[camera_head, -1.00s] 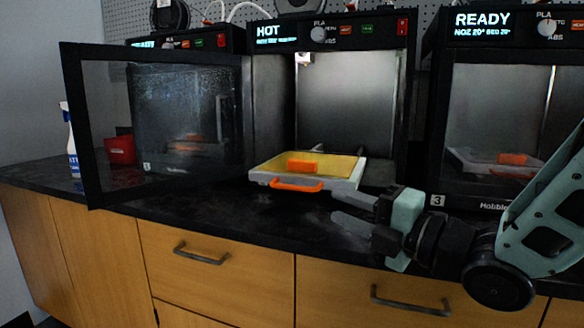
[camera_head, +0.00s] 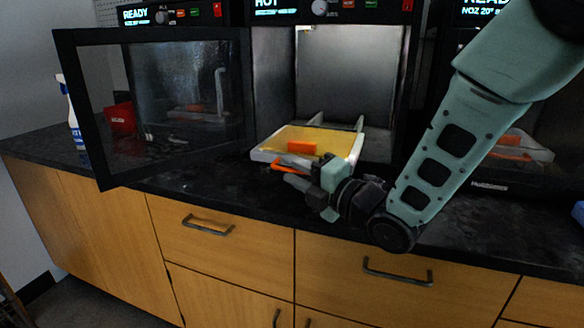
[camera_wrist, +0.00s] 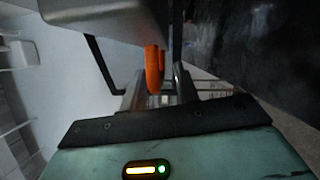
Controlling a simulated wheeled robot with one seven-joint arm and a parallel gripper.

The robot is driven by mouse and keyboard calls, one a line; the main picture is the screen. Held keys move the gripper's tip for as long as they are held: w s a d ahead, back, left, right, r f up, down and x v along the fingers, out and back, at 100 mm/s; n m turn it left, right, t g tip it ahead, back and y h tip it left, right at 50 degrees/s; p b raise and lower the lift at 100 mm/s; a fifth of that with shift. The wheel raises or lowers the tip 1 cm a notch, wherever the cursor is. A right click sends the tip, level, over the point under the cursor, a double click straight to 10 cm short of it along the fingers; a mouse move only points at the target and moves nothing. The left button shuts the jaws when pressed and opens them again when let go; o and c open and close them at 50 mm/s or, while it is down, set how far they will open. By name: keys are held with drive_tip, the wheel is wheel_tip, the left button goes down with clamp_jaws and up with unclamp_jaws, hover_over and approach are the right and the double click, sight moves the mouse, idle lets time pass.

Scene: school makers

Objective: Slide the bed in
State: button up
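The middle printer's bed (camera_head: 263,155) is a pale tray with a yellow plate. It sticks out of the open printer chamber over the dark counter. An orange block (camera_head: 302,148) lies on the plate. The bed's orange handle (camera_head: 281,164) is at its front edge, partly hidden behind my gripper (camera_head: 298,178). In the wrist view the handle (camera_wrist: 154,72) sits between my two fingers, and the underside of the bed (camera_wrist: 105,18) is at the top. The fingers look apart, with a gap beside the handle. I cannot tell whether one touches it.
The printer's glass door (camera_head: 75,110) stands swung open to the left. Another printer is on each side, and the right one is partly behind my arm. A spray bottle (camera_head: 75,125) and a red bin (camera_head: 121,118) are at the far left. The counter (camera_head: 215,180) left of my gripper is clear.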

drive_tip(key=shift+w+a, duration=0.35)
drive_tip(key=shift+a, duration=0.05)
clamp_jaws()
drive_tip(key=w+d+b, duration=0.1)
drive_tip(key=w+d, duration=0.1)
drive_tip(key=w, duration=0.4)
drive_tip(key=w+d+b, duration=0.1)
drive_tip(key=w+d, duration=0.1)
drive_tip(key=w, duration=0.3)
drive_tip(key=w+d+b, duration=0.1)
drive_tip(key=w+d, duration=0.1)
drive_tip(key=w, duration=0.4)
drive_tip(key=shift+w+d, duration=0.25)
drive_tip(key=shift+w, duration=0.05)
unclamp_jaws()
